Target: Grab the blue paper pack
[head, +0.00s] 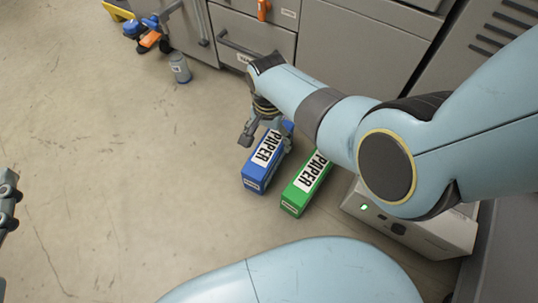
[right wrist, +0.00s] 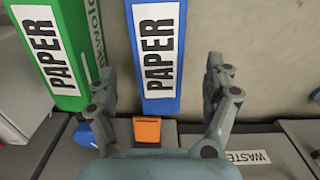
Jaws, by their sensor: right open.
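The blue paper pack (head: 258,172) lies on the floor, a long box with a white PAPER label. In the right wrist view the blue pack (right wrist: 157,60) runs between my two spread fingers, with a gap on each side. My right gripper (head: 266,140) is open at the pack's far end, pointing down, one finger on each side in the picture. It also shows in the right wrist view (right wrist: 160,75). I cannot tell how far down the fingers reach beside the pack. My left gripper (head: 8,200) is cut off at the left edge; its jaw state is unclear.
A green paper pack (head: 300,194) lies just right of the blue one, with a gap. A grey machine (head: 415,232) with a green light stands further right. Grey cabinets (head: 255,35) line the back. A small grey can (head: 180,68) stands near them. The floor left is clear.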

